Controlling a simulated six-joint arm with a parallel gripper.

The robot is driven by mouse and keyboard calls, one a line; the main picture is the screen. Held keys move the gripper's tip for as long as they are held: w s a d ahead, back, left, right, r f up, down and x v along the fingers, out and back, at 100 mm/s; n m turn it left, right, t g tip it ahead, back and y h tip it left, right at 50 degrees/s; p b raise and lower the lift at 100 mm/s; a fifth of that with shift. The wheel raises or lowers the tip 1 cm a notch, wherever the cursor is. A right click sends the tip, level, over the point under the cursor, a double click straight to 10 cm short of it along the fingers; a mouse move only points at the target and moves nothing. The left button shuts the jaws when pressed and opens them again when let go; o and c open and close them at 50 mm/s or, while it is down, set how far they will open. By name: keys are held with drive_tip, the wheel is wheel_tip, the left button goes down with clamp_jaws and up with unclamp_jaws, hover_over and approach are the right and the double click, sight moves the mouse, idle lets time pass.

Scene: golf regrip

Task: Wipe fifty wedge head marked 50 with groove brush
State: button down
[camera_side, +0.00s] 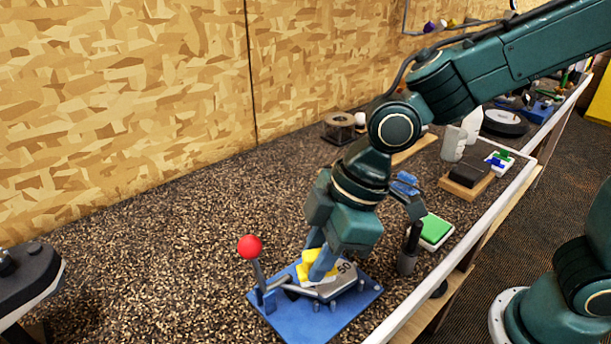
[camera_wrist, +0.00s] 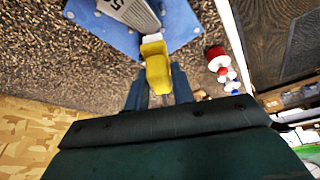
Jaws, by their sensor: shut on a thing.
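The wedge head marked 50 (camera_side: 345,277) is grey and lies in a clamp on a blue base plate (camera_side: 297,322) near the front of the bench. In the wrist view, the grooved head (camera_wrist: 132,12) shows at the top, cut by the frame edge. My gripper (camera_side: 318,264) is low over the plate, shut on the yellow groove brush (camera_side: 306,268). In the wrist view, the brush (camera_wrist: 158,76) sits between my fingers (camera_wrist: 158,92), its pale end pointing toward the head. The brush end is at or very near the face; contact cannot be told.
A red-ball lever (camera_side: 250,247) rises at the plate's left. A dark cylinder (camera_side: 408,252) and a green-topped pad (camera_side: 435,230) stand right of my gripper. The bench edge (camera_side: 440,275) is close on the right.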

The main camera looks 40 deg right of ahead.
drive_tip(key=shift+r, duration=2.3)
